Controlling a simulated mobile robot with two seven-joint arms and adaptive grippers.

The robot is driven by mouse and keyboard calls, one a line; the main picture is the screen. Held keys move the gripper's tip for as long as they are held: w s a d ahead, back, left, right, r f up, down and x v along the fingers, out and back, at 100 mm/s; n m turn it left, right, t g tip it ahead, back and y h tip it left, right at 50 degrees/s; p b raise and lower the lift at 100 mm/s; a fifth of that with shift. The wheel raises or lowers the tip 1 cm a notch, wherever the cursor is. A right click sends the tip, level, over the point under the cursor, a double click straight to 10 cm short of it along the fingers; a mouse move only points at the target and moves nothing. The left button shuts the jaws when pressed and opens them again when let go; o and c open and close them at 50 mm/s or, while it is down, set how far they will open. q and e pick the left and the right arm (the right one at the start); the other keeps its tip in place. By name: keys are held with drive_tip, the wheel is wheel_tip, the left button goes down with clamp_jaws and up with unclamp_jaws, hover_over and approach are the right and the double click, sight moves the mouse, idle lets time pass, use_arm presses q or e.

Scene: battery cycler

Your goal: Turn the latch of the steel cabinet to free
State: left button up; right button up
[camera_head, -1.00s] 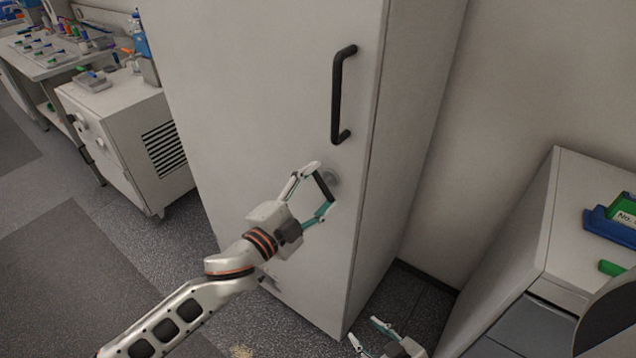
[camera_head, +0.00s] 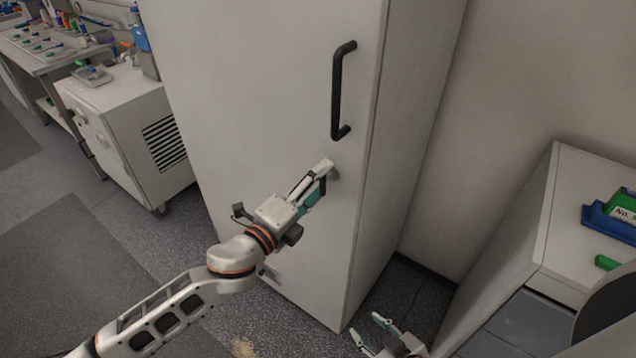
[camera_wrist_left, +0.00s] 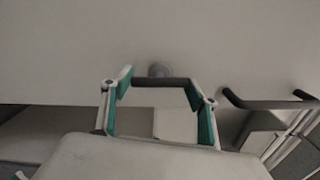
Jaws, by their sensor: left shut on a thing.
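The steel cabinet (camera_head: 260,90) is tall and pale grey, with its door shut. Its latch is a dark bar on a round grey base (camera_head: 335,174), low on the door under the black handle (camera_head: 343,90). My left gripper (camera_head: 319,180) is at the latch, shut on the latch bar and partly hiding it in the head view. In the left wrist view the latch bar (camera_wrist_left: 160,82) spans between the two fingers, with its base just beyond. My right gripper (camera_head: 366,328) is open and empty, low by the cabinet's right side.
A white wheeled unit (camera_head: 120,130) and a bench with small items (camera_head: 50,55) stand at the left. A grey cabinet (camera_head: 590,190) with blue and green bins (camera_head: 615,215) stands at the right. The handle also shows in the left wrist view (camera_wrist_left: 265,104).

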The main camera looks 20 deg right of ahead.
use_arm(q)
drive_tip(key=shift+s+f, duration=0.1)
idle(0.4)
drive_tip(key=o, duration=1.1)
drive_tip(key=shift+c, duration=0.2)
drive_tip(key=v, duration=1.2)
